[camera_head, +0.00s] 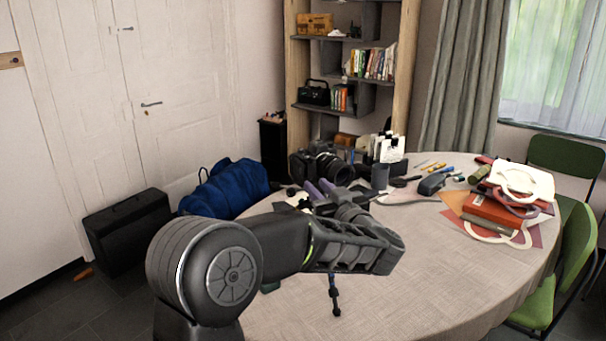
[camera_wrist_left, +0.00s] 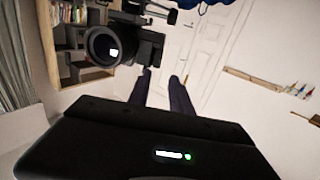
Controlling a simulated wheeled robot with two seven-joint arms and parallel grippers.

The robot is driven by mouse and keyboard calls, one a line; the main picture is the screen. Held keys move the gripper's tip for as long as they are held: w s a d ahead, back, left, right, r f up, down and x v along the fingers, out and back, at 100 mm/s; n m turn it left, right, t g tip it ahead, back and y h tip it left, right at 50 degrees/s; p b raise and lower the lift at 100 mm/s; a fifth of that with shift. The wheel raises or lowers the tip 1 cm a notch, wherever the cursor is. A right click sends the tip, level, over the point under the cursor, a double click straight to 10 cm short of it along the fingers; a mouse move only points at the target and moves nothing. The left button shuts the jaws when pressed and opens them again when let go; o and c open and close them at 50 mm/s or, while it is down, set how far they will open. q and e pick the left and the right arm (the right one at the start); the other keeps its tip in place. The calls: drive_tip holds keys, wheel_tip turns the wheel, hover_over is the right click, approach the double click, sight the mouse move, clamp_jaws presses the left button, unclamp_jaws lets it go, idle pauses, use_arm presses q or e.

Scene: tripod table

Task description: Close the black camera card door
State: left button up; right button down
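A black camera (camera_head: 322,163) with a large lens sits toward the far left side of the round table, beyond my left gripper. It also shows in the left wrist view (camera_wrist_left: 108,44), at upper left, with its lens facing the view. I cannot make out its card door or whether it stands open. My left gripper (camera_head: 317,184) points toward the camera. In the wrist view its two dark purple fingers (camera_wrist_left: 160,76) stand apart with nothing between them. The fingertips look near the camera, but I cannot tell the distance. My right gripper is not in view.
The table (camera_head: 410,275) has free room at front and centre. A small tripod leg (camera_head: 335,297) shows below my arm. Tools lie behind; red boxes (camera_head: 490,210) are at right.

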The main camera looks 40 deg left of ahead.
sight(301, 171)
use_arm(q)
drive_tip(key=shift+p+x, duration=0.5)
drive_tip(key=shift+x, duration=3.5)
drive_tip(key=shift+f, duration=0.1)
clamp_jaws()
